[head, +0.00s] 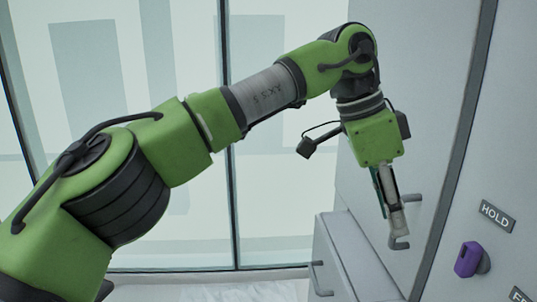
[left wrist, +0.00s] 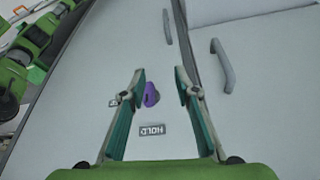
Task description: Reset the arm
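My left arm, green and grey, reaches across the head view from the lower left. I cannot see my right gripper.
In the head view the purple knob (head: 467,259) and "HOLD" label (head: 497,215) are at the right. A lower cabinet unit (head: 340,250) with a handle (head: 319,279) stands below the gripper. Glass panes (head: 285,150) with dark frames fill the back.

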